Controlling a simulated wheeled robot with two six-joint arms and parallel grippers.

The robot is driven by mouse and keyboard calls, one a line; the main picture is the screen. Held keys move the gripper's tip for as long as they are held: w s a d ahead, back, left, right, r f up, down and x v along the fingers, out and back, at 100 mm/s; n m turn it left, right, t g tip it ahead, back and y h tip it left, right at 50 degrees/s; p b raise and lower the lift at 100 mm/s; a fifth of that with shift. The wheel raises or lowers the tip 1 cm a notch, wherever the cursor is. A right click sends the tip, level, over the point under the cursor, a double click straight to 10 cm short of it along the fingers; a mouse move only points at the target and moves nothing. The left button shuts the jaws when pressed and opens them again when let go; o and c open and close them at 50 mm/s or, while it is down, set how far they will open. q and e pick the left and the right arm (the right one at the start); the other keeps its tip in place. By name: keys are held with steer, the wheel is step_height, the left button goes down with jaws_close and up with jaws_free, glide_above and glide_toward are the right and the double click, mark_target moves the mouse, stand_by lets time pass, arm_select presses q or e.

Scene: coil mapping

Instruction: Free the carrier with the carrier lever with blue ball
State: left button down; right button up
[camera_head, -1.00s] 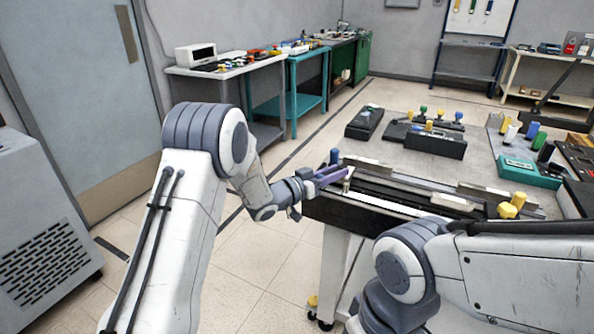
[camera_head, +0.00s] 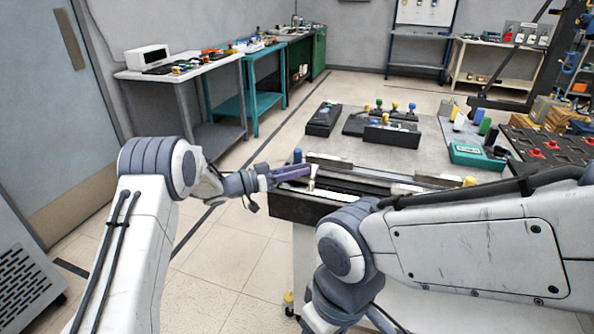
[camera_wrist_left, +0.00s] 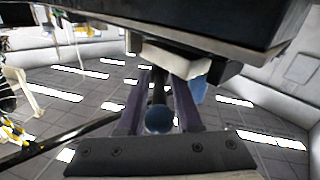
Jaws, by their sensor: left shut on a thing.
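The black rail unit (camera_head: 290,208) lies along the near edge of the bench, with pale strips on top. My left gripper (camera_head: 298,173), with purple fingers, is at the unit's left end. In the left wrist view its fingers (camera_wrist_left: 164,105) are shut around a dark lever with a blue ball (camera_wrist_left: 159,120). A blue knob (camera_head: 297,155) stands upright just behind the fingers in the head view. A small white part (camera_head: 312,178) is by the fingertips. The carrier itself is not clearly seen. My right gripper is out of view; its arm crosses the right front.
Behind the rail, the grey bench top (camera_head: 345,150) is partly clear. Black blocks with coloured knobs (camera_head: 392,134) and a teal box (camera_head: 476,156) stand on it. A yellow knob (camera_head: 469,181) shows just above my right arm. Open floor lies at left.

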arm_select(q)
steer(key=c, duration=0.7)
jaws_free()
steer(key=v, duration=1)
steer(key=shift+a, duration=0.25)
steer(key=shift+s+f, duration=0.1)
steer(key=shift+s, duration=0.05)
